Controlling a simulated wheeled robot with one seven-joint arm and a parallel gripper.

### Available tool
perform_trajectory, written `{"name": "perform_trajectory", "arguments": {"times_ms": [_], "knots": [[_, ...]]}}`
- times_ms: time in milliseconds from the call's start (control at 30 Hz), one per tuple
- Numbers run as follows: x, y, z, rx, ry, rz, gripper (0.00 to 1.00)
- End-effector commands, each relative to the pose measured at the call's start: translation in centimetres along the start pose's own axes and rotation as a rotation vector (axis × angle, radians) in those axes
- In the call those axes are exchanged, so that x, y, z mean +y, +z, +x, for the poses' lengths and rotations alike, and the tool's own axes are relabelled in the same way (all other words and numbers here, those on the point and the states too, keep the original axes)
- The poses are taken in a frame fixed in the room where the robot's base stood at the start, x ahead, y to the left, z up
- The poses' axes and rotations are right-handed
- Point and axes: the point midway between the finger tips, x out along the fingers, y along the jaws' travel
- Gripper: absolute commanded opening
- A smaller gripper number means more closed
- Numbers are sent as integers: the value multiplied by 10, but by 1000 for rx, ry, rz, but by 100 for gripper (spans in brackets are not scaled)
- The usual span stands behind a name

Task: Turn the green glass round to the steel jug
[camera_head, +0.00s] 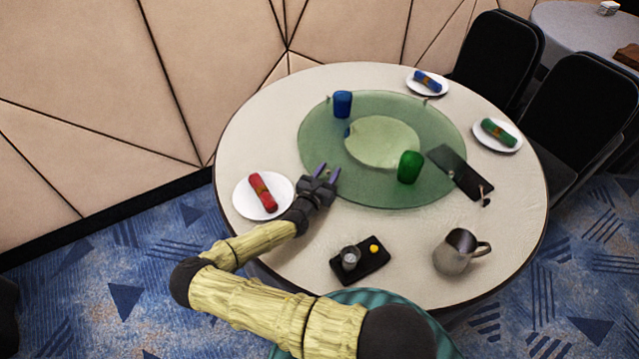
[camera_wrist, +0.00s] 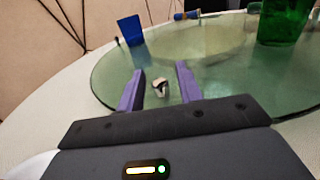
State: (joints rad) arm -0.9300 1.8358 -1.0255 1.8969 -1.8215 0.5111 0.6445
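The green glass (camera_head: 410,167) stands upright on the right front part of the round green glass turntable (camera_head: 380,195); it also shows at the upper right of the wrist view (camera_wrist: 283,22). The steel jug (camera_head: 456,252) stands on the table at the front right, off the turntable, its handle to the right. My gripper (camera_head: 327,171) is at the turntable's left front rim.
A blue glass (camera_head: 342,104) stands at the turntable's back left. A plate (camera_head: 243,198) with a red napkin lies left of my gripper. A black tray (camera_head: 375,262) is at the front. A dark flat board (camera_head: 447,157) overlaps the turntable's right edge.

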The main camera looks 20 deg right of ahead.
Motion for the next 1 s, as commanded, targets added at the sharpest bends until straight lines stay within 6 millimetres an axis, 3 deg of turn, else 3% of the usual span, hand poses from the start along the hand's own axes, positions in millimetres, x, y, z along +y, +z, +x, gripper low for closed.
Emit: {"name": "perform_trajectory", "arguments": {"times_ms": [267, 800, 1000], "knots": [[1, -1, -37, 2, 2, 2, 36], [1, -2, -145, 2, 4, 1, 36], [0, -1, -168, 1, 1, 1, 36]]}}
